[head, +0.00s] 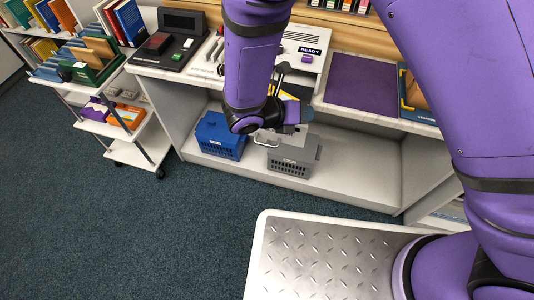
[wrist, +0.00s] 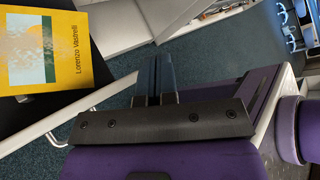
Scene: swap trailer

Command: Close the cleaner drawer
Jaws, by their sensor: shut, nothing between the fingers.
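The cleaner drawer stands open, pulled out from the white machine marked READY (head: 298,45). In the wrist view its white front edge (wrist: 62,120) runs diagonally at the left, with a metal handle (wrist: 88,120) on its outer side. A yellow book (wrist: 45,45) lies on the dark drawer floor. In the head view the book (head: 287,95) shows only in part behind my wrist. My gripper (wrist: 153,75) is shut and empty, beside the drawer front; I cannot tell whether they touch. My arm hides much of the drawer in the head view.
A blue crate (head: 218,137) and a grey crate (head: 294,158) stand on the low shelf below the counter. A purple mat (head: 362,85) lies on the counter to the right. A book cart (head: 147,140) stands at the left. The carpet in front is clear.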

